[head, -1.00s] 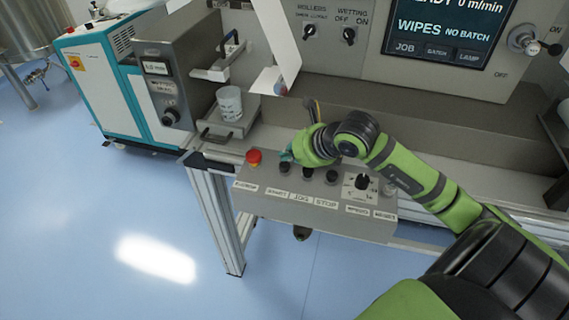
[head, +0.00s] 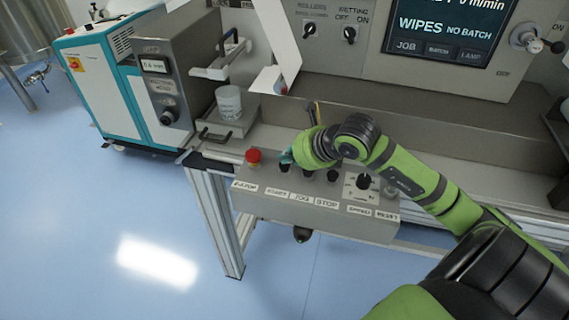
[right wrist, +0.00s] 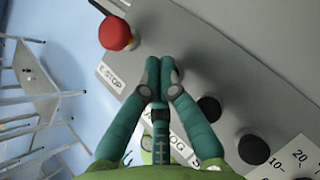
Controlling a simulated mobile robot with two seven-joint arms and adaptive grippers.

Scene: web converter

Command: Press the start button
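The grey control box (head: 300,205) carries a row of round black buttons and a label strip along its front. The start button (head: 285,168) is the black one just right of the red emergency stop (head: 253,156), above the START label (head: 277,193). My right gripper (head: 287,157) is over it, pointing down. My left gripper is out of view.
The jog button (head: 307,171) and stop button (head: 332,175) are close on the right, then a speed knob (head: 363,181). The machine's screen (head: 440,30) reads "WIPES NO BATCH". A beaker (head: 229,102) stands on a small shelf behind the box.

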